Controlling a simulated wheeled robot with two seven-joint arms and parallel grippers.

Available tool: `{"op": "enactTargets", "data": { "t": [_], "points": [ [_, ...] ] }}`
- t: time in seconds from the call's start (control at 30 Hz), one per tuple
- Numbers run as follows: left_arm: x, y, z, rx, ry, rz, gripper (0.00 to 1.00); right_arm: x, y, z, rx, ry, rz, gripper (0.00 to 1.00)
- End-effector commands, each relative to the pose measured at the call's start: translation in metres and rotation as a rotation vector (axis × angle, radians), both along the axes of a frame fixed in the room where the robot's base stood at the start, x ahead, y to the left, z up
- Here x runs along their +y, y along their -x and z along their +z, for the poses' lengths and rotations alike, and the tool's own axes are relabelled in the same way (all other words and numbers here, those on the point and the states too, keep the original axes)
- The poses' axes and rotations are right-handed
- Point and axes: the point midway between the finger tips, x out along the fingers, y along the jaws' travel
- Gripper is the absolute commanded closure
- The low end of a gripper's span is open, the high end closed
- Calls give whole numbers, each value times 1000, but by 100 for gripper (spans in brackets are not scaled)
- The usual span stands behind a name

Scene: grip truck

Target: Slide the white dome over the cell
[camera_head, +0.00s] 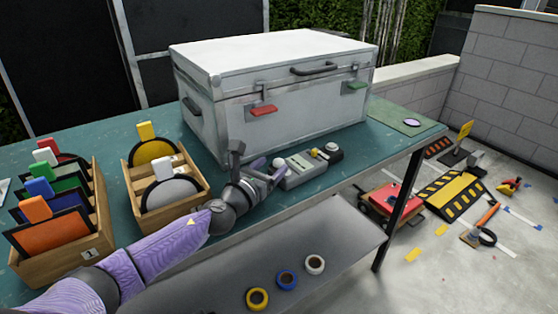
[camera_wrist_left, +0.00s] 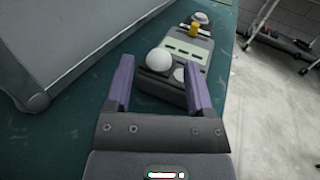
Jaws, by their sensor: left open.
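The light meter, a grey box (camera_head: 304,170), lies on the teal table in front of the white case. It also shows in the left wrist view (camera_wrist_left: 186,48). The white dome (camera_wrist_left: 159,60) sits at its near end, beside a flat pale disc (camera_wrist_left: 180,74) that looks like the cell; the disc is uncovered. The dome shows in the head view too (camera_head: 279,162). My left gripper (camera_head: 268,172) is open at this near end. In the wrist view its purple fingers (camera_wrist_left: 158,72) stand either side of the dome and disc, without visible grip. My right gripper is out of view.
The white case (camera_head: 280,110) stands close behind the meter. A yellow knob (camera_head: 315,152) and a dark unit with a white ball (camera_head: 333,148) are at the meter's far end. Wooden boxes of coloured discs (camera_head: 168,195) stand left. Tape rolls (camera_head: 287,279) lie on the lower shelf.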

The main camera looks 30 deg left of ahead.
Motion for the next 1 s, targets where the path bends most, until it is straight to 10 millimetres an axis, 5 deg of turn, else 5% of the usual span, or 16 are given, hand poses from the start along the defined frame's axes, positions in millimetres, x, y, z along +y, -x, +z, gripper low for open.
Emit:
{"op": "enactTargets", "data": {
  "t": [0.27, 0.63, 0.93, 1.0],
  "points": [
    [1, -34, -1, -1, 1, 0, 31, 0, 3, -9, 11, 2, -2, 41],
    [1, -38, 0, 0, 0, -1, 33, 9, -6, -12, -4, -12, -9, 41],
    [2, -38, 0, 0, -1, -1, 97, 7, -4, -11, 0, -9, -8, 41],
    [2, -38, 0, 0, -1, 0, 100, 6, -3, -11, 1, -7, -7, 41]
  ]
}}
